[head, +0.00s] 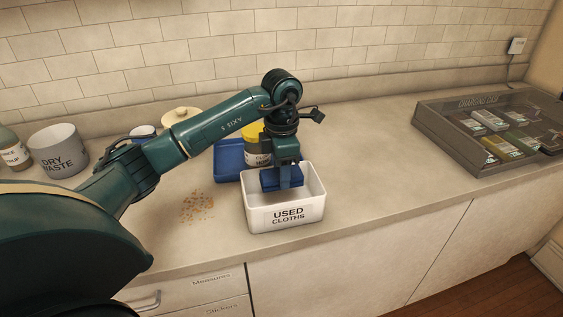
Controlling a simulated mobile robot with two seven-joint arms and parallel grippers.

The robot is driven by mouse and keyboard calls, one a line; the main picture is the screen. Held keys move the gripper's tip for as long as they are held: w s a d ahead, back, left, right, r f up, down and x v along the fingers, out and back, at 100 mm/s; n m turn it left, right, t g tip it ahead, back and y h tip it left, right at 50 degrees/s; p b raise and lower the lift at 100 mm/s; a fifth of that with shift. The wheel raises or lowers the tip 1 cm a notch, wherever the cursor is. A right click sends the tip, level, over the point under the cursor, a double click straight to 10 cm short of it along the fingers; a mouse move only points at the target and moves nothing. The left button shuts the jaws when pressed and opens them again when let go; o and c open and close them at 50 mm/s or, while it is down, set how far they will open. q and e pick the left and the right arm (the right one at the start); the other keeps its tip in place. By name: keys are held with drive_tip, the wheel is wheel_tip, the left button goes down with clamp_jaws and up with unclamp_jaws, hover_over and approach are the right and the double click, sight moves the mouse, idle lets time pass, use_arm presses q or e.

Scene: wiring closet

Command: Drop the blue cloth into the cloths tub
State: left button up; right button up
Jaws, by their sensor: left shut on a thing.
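The cloths tub (285,222) is a white open box marked "USED CLOTHS", standing on the counter near its front edge. My left gripper (287,182) points down over the tub's opening and is shut on the blue cloth (268,182). The cloth shows as a dark blue patch at the jaws, within the outline of the tub's opening. I cannot tell whether it touches the tub's floor. The gripper's fingertips are partly hidden. My right gripper is not in view.
Behind the tub are a blue tray (229,160) and a yellow-lidded jar (256,146). Crumbs (197,207) lie left of the tub. A grey "DRY WASTE" bin (58,151) stands far left. A grey tray of packs (467,152) sits right; the counter between is clear.

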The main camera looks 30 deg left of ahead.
sight(289, 208)
use_arm(q)
wheel_tip(289, 208, down, 4)
drive_tip(key=shift+r+b, duration=0.1)
drive_tip(key=shift+b, duration=0.9)
drive_tip(key=shift+f+b, duration=0.55)
drive_tip(key=shift+f, duration=0.45)
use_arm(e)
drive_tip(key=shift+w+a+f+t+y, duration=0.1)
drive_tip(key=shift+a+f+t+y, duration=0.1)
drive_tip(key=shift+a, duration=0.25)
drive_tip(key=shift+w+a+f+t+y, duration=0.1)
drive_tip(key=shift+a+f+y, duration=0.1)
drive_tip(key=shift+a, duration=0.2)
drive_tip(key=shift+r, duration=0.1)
use_arm(q)
drive_tip(key=o, duration=1.3)
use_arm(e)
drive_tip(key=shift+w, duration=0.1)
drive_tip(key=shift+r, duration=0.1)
